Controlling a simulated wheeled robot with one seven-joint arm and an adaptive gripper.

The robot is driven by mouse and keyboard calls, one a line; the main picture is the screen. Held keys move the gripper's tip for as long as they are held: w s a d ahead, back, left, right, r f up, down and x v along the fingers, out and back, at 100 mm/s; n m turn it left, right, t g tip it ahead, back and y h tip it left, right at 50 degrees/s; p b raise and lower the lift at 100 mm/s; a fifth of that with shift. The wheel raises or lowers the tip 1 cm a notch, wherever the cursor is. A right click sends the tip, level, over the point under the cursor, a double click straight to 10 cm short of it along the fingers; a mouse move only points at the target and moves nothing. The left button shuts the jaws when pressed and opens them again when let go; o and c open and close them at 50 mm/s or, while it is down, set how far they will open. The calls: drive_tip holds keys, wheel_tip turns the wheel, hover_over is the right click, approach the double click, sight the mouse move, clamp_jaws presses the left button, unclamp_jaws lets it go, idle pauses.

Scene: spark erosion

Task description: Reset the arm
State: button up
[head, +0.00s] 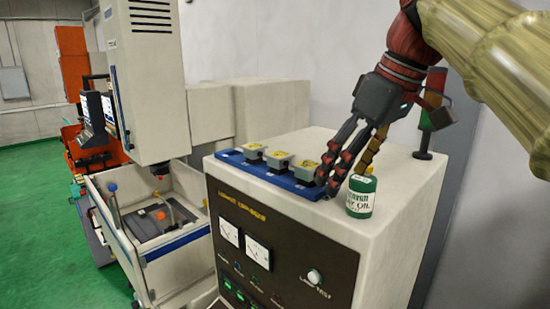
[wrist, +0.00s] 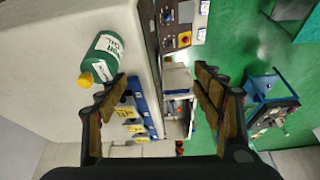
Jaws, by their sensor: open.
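My gripper (head: 347,172) is open and empty, pointing down just above the top of the cream control cabinet (head: 400,190). In the head view its fingers are close to the right end of the blue tray and the green oil bottle (head: 361,196), partly overlapping both. In the wrist view, my gripper (wrist: 153,85) has its fingers wide apart, with nothing held between them. The bottle (wrist: 106,50), with a yellow cap, lies beyond the left finger. I cannot tell whether a finger touches anything.
The blue tray (head: 233,158) on the cabinet holds three grey blocks with yellow labels. A red, yellow and green signal light (head: 433,112) stands behind my gripper. The machine head (head: 148,75) and its open tank (head: 160,225) are at left. Green floor (head: 35,200) lies clear at far left.

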drive_tip(key=s+d+f+m+t+h, duration=0.1)
drive_tip(key=s+d+f+m, duration=0.15)
drive_tip(key=s+f, duration=0.65)
drive_tip(key=s+d+f+m+t+h, duration=0.1)
drive_tip(key=s+d+f+m, duration=0.15)
drive_tip(key=f, duration=1.15)
drive_tip(key=s+d+f+m+h, duration=0.1)
drive_tip(key=s+d+f+m, duration=0.15)
drive_tip(key=s+f, duration=0.65)
drive_tip(key=w+a+f+b, duration=0.1)
drive_tip(key=w+f+b, duration=0.2)
drive_tip(key=f+b, duration=3)
wheel_tip(320, 180, down, 2)
drive_tip(key=shift+w+f+m, duration=0.15)
drive_tip(key=shift+f+m, duration=0.05)
drive_tip(key=shift+m, duration=0.15)
